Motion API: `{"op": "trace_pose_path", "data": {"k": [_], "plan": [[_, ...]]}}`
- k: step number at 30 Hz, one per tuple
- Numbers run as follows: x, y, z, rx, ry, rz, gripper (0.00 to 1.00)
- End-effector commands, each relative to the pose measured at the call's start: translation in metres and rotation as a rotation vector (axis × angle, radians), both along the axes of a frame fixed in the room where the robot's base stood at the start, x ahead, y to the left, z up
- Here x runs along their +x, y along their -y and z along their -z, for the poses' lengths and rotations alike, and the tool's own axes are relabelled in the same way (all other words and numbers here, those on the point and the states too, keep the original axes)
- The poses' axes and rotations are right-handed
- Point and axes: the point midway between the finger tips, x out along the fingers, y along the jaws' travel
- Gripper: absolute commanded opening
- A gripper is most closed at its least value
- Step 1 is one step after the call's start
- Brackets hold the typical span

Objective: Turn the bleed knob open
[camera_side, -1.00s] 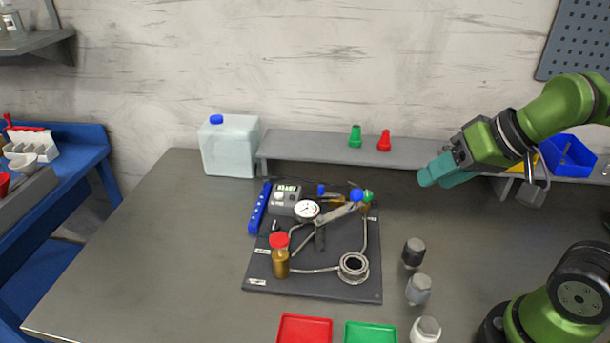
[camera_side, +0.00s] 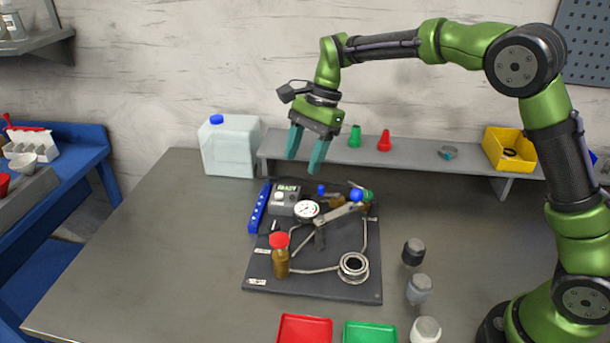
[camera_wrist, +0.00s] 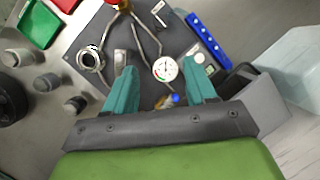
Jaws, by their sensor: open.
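My gripper (camera_side: 304,163) is open and empty, its teal fingers pointing down above the back of the dark rig board (camera_side: 310,286). In the wrist view its fingers (camera_wrist: 161,68) frame the white pressure gauge (camera_wrist: 165,69). The gauge (camera_side: 306,209) stands on the board beside a grey box (camera_side: 285,198) with a green display. Small knobs sit near the back: a blue one (camera_side: 321,190), a larger blue one (camera_side: 356,195) and a green one (camera_side: 368,196). I cannot tell which is the bleed knob. A blue knob (camera_wrist: 175,99) shows between the fingers in the wrist view.
An amber bottle (camera_side: 281,261) with a red cap and a ring fitting (camera_side: 353,267) stand at the board's front. A shelf (camera_side: 400,155) with green and red cones runs behind. A jug (camera_side: 230,147) is back left; red (camera_side: 304,331) and green (camera_side: 370,333) trays lie in front.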

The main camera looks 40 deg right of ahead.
Motion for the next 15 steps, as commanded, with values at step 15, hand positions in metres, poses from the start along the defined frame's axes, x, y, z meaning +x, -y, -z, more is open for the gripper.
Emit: {"op": "trace_pose_path", "data": {"k": [15], "plan": [[0.002, -0.025, 0.022, 0.041, -0.096, 0.195, 0.56]]}}
